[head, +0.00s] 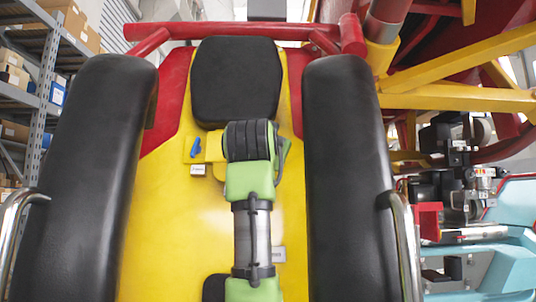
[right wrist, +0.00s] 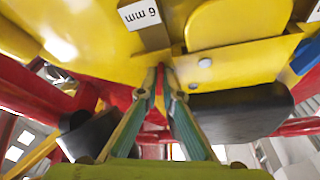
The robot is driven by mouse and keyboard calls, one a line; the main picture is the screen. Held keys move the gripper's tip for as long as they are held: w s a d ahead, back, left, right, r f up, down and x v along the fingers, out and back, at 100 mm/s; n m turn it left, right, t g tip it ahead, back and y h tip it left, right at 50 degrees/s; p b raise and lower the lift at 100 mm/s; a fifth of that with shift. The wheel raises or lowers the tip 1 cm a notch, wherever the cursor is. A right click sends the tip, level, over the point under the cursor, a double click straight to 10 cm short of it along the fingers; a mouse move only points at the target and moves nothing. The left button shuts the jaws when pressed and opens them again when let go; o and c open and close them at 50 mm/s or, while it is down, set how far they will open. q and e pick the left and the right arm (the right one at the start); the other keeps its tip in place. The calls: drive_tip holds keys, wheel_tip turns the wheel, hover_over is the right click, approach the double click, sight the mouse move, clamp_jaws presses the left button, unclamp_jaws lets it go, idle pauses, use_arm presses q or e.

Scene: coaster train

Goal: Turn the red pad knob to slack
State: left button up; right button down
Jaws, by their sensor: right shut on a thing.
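The red pad knob (right wrist: 161,80) shows only as a thin red sliver between my right fingertips, below the yellow housing in the right wrist view. My right gripper (right wrist: 160,72) is shut on it, and the fingers hide most of it. In the head view my green right arm reaches up the middle of the yellow seat back, and its wrist hides the fingers and the knob. My left gripper is not in view.
A blue knob (head: 195,147) sits on a yellow bracket left of my wrist, above a small white label (head: 197,169). Black restraint pads stand at left (head: 95,180) and right (head: 347,180). A black headrest (head: 236,80) is above. Shelving (head: 45,90) is at far left.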

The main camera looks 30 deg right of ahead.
drive_tip(key=shift+s+d+r, duration=0.1)
drive_tip(key=shift+s+r, duration=0.15)
drive_tip(key=shift+r, duration=0.3)
drive_tip(key=c, duration=2.2)
unclamp_jaws()
drive_tip(key=shift+w, duration=0.1)
drive_tip(key=shift+w+d+f, duration=0.15)
drive_tip(key=shift+w+f, duration=0.1)
drive_tip(key=shift+f, duration=0.1)
drive_tip(key=v, duration=1.2)
drive_tip(key=shift+d+f, duration=0.1)
drive_tip(key=shift+f, duration=0.05)
